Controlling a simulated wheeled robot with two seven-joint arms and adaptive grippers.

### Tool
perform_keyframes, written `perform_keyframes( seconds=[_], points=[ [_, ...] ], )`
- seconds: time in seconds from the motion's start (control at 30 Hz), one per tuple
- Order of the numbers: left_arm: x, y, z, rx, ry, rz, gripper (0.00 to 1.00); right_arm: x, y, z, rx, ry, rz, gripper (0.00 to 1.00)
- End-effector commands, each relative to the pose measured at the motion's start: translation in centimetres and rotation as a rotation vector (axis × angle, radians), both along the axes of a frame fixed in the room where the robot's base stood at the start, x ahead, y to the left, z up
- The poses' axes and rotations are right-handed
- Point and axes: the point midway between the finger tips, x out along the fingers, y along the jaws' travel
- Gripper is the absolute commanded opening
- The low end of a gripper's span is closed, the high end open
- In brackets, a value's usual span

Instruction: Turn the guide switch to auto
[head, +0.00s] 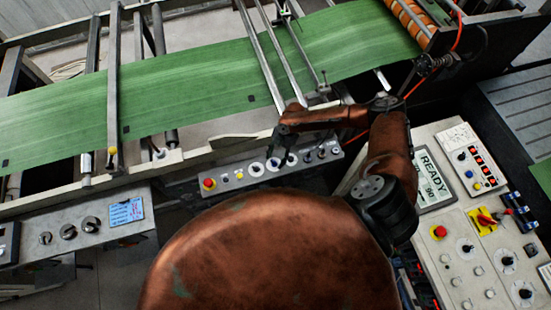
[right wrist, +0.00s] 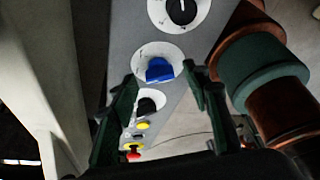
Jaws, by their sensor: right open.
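A narrow grey control strip (head: 240,181) below the green web carries a row of knobs and buttons. A blue knob on a white round dial (right wrist: 159,69) shows in the right wrist view, between the fingertips of my right gripper (right wrist: 162,75). The fingers are open, one on each side of the knob, and I cannot tell whether they touch it. In the head view my right gripper (head: 281,148) hangs over the strip's middle dials and partly hides them. The labels are too small to read, so I cannot tell which knob is the guide switch. My left gripper is not seen.
A black knob on a white dial (right wrist: 182,10) and another black knob (right wrist: 148,104) flank the blue one. A red stop button (head: 208,183) sits at the strip's left end. The green web (head: 210,80) runs behind. A large console (head: 463,237) stands right.

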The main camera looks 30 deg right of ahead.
Motion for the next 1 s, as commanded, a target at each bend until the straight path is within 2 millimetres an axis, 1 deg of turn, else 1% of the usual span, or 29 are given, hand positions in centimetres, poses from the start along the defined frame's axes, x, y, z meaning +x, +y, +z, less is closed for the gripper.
perform_keyframes(
  seconds=[0.1,0.33,0.9,0.93,1.0],
  points=[
    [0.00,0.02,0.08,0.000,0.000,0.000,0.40,-0.04,0.17,-0.37,0.000,0.000,0.001,0.44],
    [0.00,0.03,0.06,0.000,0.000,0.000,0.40,-0.06,0.17,-0.42,0.000,0.000,0.001,0.43],
    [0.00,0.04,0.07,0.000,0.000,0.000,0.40,-0.08,0.17,-0.39,0.000,0.001,0.000,0.04],
    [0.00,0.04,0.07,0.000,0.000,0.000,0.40,-0.08,0.16,-0.39,0.000,0.001,0.000,0.02],
    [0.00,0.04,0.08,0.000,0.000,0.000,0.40,-0.09,0.16,-0.39,0.000,0.000,-0.001,0.02]
  ],
)
